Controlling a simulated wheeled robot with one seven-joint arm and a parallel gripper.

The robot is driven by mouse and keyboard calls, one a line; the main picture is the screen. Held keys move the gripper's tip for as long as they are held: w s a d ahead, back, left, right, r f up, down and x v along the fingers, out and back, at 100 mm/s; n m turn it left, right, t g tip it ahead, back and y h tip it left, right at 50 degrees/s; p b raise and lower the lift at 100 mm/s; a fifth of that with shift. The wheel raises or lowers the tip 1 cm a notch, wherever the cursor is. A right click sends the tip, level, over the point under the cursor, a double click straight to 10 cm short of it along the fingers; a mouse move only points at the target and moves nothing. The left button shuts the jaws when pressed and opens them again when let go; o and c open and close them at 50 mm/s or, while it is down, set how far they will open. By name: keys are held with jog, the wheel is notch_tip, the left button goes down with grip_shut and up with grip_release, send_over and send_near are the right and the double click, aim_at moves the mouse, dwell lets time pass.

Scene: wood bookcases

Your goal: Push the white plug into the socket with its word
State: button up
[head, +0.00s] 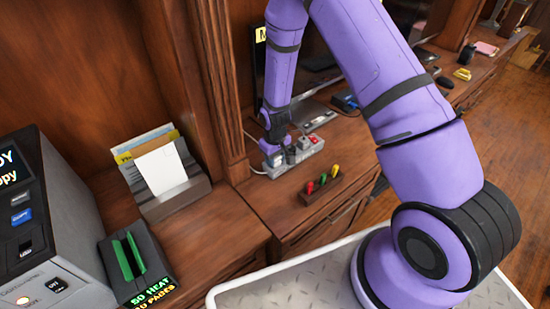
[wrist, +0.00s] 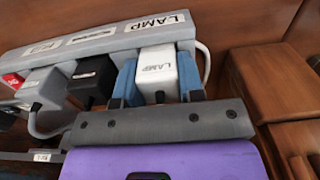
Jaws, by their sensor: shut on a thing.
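In the wrist view the white plug (wrist: 156,66), marked LAMP, sits between the two blue fingers of my gripper (wrist: 157,84), which is shut on it. The grey power strip (wrist: 105,42) lies just beyond it, and its right-end label (wrist: 160,23) also reads LAMP. The plug is lined up with that end and looks close against the strip; I cannot tell how deep it sits. In the head view my gripper (head: 275,148) is at the left end of the strip (head: 284,168), pointing down and largely hiding the plug.
A black plug (wrist: 92,80) and a grey plug (wrist: 42,88) stand left of the white one, with a red switch (wrist: 12,80) beyond. A rack with coloured pegs (head: 321,187) is in front of the strip. A wooden post (head: 222,80) rises to the left.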

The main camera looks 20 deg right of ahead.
jog(key=shift+s+f, duration=0.2)
jog(key=shift+f, duration=0.2)
jog(key=shift+s+f, duration=0.1)
jog(key=shift+f, duration=0.05)
jog(key=o, duration=0.9)
jog(key=shift+w+r, duration=0.2)
jog(key=shift+r, duration=0.2)
jog(key=shift+o, duration=0.4)
notch_tip(320, 180, up, 13)
jog(key=s+d+r+m+t, duration=0.15)
jog(key=s+r, duration=0.25)
jog(key=r, duration=0.8)
jog(key=s+d+r+t, duration=0.15)
jog(key=s+r, duration=0.25)
jog(key=r, duration=0.8)
jog(key=s+d+r, duration=0.1)
jog(key=s+r, duration=0.3)
jog(key=s, duration=0.3)
jog(key=s+d+r+m+t, duration=0.1)
jog(key=s+r, duration=0.3)
jog(key=s, duration=0.3)
jog(key=s+d+r+m+t, duration=0.1)
jog(key=s+d+r, duration=0.1)
jog(key=s+r, duration=0.2)
jog(key=s, duration=0.3)
